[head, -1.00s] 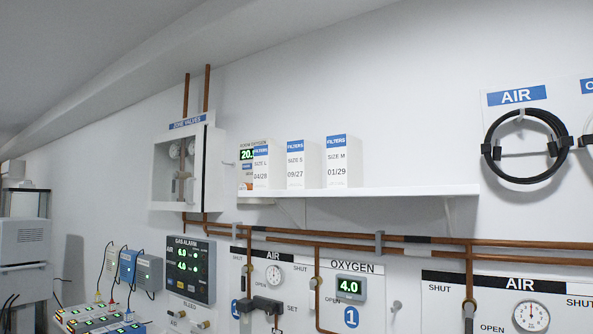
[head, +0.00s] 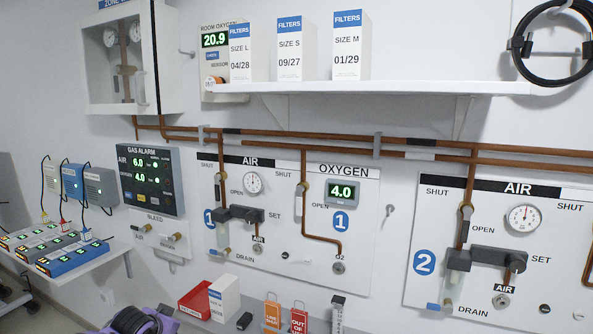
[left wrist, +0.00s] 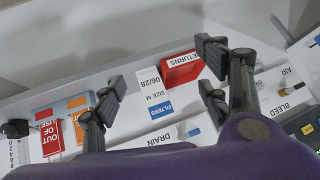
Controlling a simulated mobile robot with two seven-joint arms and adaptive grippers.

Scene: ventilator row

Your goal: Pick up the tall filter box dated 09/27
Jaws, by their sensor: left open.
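The tall white filter box dated 09/27 (head: 289,50), size S with a blue FILTERS band, stands upright on the wall shelf in the head view. It is between the 04/28 size L box (head: 241,55) and the 01/29 size M box (head: 349,48), with small gaps. My left gripper (left wrist: 165,75) is open and empty in the left wrist view. It is over the lower ledge, away from the 09/27 box, and its fingers frame another filter box dated 06/28 (left wrist: 153,92). My right gripper is not in view.
The wall shelf (head: 400,88) has free room right of the boxes. Copper pipes (head: 350,143) and valve panels lie below. A red returns box (left wrist: 180,70) and hanging tags (left wrist: 53,138) are near the left gripper. An oxygen monitor (head: 215,41) hangs behind the 04/28 box.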

